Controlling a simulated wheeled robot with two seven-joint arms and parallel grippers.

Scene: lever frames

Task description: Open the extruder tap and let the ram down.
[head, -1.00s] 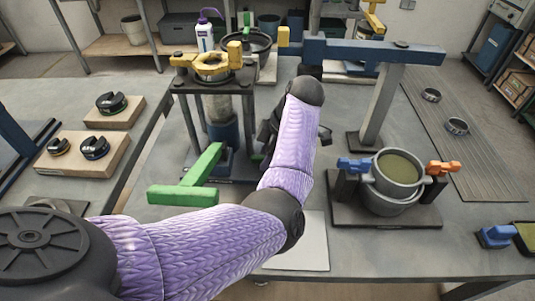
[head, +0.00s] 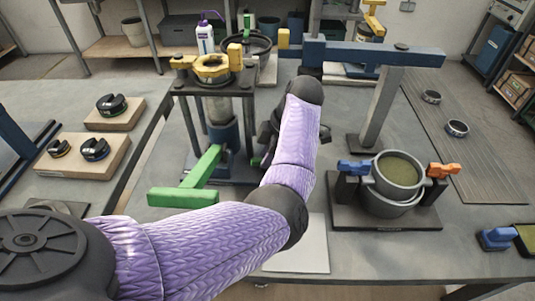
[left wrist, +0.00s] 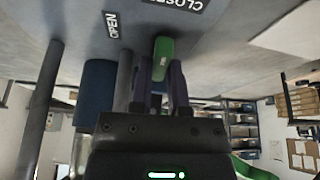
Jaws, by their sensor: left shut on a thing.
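The extruder is a dark frame with a yellow clamp ring (head: 211,69) on top and a blue cylinder (head: 223,133) below. A green T-shaped bar (head: 184,197) juts from it toward me. My left gripper (left wrist: 160,88) is shut on a green tap handle (left wrist: 163,55) in the left wrist view. An OPEN label (left wrist: 118,30) and a CLOSED label (left wrist: 178,4) lie on the surface beyond; the handle's end is nearer CLOSED. In the head view my purple forearm mostly hides this gripper and the handle. My right gripper is not in view.
A blue-armed stand (head: 380,100) rises right of my forearm. A round pot (head: 398,175) with blue and orange handles sits on a dark base to its front. A white bottle (head: 205,38) stands behind the extruder. Wooden blocks (head: 85,155) lie on the left table.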

